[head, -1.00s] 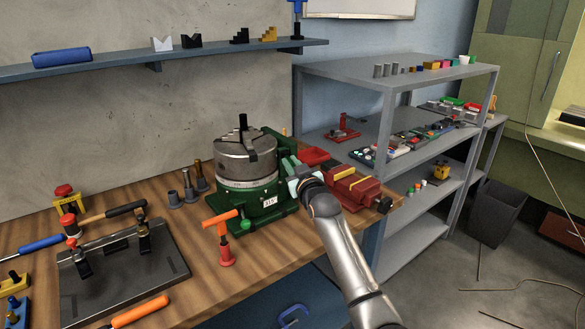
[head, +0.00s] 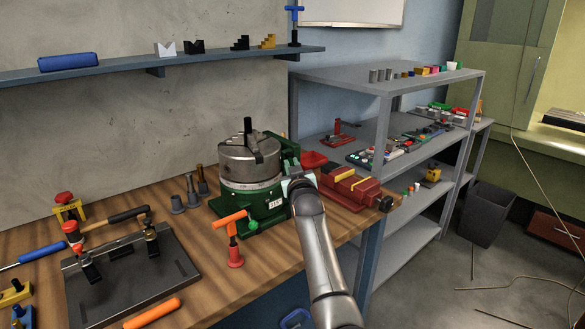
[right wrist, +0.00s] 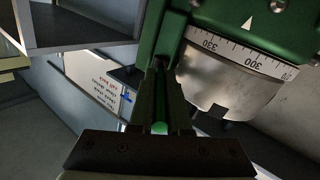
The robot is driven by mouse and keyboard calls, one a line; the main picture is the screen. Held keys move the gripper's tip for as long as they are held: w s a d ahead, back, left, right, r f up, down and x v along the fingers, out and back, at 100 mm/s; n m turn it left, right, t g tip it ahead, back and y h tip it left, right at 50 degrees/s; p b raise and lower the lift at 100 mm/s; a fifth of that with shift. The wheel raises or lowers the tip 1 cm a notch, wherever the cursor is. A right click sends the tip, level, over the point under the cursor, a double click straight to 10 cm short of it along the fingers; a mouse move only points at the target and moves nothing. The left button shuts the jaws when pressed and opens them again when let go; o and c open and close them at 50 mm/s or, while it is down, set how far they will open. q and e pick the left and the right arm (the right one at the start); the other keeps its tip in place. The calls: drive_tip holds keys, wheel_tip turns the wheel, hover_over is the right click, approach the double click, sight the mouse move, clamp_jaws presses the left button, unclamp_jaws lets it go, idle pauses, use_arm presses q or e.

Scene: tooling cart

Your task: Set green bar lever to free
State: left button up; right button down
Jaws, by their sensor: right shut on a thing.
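A green rotary table (head: 262,212) with a grey round chuck (head: 249,168) on top stands on the wooden bench. Its green body (right wrist: 163,40) and the scaled grey ring (right wrist: 235,58) fill the upper part of the right wrist view. My right gripper (head: 288,184) is at the right side of this table, mostly hidden behind my own wrist in the head view. In the right wrist view its dark fingers are shut on the green bar lever, whose rounded green end (right wrist: 160,128) shows between them. The rest of the lever is hidden. My left gripper is not in view.
A red vise (head: 352,186) stands close to the right of my wrist. An orange-handled tool (head: 234,236) stands in front of the table. A dark fixture plate (head: 130,280) lies at left. Grey shelves (head: 385,78) stand beyond the bench.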

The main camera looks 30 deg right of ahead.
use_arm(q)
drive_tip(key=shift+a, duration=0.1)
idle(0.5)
use_arm(e)
drive_tip(key=c, duration=0.9)
unclamp_jaws()
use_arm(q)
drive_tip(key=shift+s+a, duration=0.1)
use_arm(e)
drive_tip(key=shift+s+a, duration=0.1)
drive_tip(key=shift+s, duration=0.05)
